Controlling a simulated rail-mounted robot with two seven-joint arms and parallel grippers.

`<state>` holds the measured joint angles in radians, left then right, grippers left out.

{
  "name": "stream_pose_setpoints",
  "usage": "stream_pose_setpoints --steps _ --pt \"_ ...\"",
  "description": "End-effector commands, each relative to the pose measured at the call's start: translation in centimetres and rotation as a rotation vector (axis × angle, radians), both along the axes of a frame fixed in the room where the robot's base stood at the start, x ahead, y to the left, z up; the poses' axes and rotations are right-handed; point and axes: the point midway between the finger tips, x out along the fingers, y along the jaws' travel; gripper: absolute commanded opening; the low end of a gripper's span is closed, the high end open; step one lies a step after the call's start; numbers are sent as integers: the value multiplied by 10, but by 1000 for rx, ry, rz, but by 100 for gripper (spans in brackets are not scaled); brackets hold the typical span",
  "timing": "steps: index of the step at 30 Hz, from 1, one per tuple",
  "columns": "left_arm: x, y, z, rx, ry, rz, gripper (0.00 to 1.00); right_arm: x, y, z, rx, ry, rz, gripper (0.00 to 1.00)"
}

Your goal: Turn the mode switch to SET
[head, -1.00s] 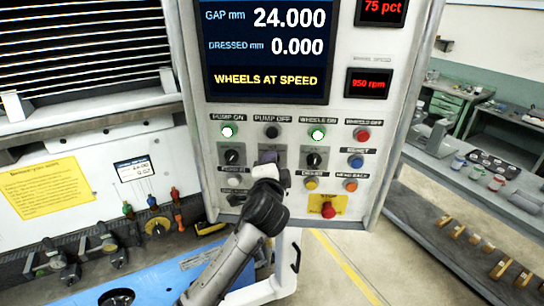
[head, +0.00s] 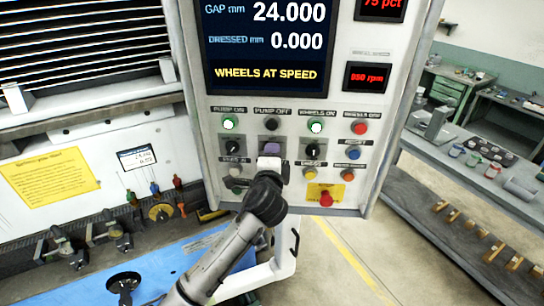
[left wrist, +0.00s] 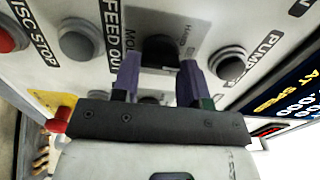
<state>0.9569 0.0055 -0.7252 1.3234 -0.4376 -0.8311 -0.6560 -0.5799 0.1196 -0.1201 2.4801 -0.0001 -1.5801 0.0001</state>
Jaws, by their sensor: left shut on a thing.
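The mode switch (left wrist: 160,50) is a dark knob on the light control panel, under a label that partly reads MODE and HAND in the left wrist view. My left gripper (left wrist: 159,82) has its two purple fingers on either side of the knob and is shut on it. In the head view my left gripper (head: 271,150) is at the middle of the panel's switch row and hides the mode switch. The knob's pointer direction and a SET mark cannot be made out. My right gripper is not in view.
Black rotary switches (head: 231,148) and (head: 313,150) flank the gripper closely. Lit buttons are above, and coloured buttons (head: 354,152) are to the right. A red emergency button (head: 326,198) is below. The screen (head: 268,45) reads WHEELS AT SPEED.

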Motion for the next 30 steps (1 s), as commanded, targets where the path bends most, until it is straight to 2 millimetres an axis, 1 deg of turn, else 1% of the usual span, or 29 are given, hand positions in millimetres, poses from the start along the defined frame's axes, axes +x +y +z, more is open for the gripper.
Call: stream_pose_setpoints --steps 3,4,9,12,19,23,26,30 --pt "0 0 0 0 0 1 17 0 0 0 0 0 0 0" --pt "0 0 0 0 0 1 42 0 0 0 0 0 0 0" --pt "0 0 0 -1 1 1 58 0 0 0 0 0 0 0" --pt "0 0 0 -1 1 0 66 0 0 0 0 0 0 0" --pt "0 0 0 -1 0 0 66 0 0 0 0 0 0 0" --pt "-6 0 -1 -1 0 0 66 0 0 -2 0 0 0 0" --pt "-17 1 -2 -3 0 -1 66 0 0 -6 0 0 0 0" --pt "-39 3 -3 -3 -1 -2 66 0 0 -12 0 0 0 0"
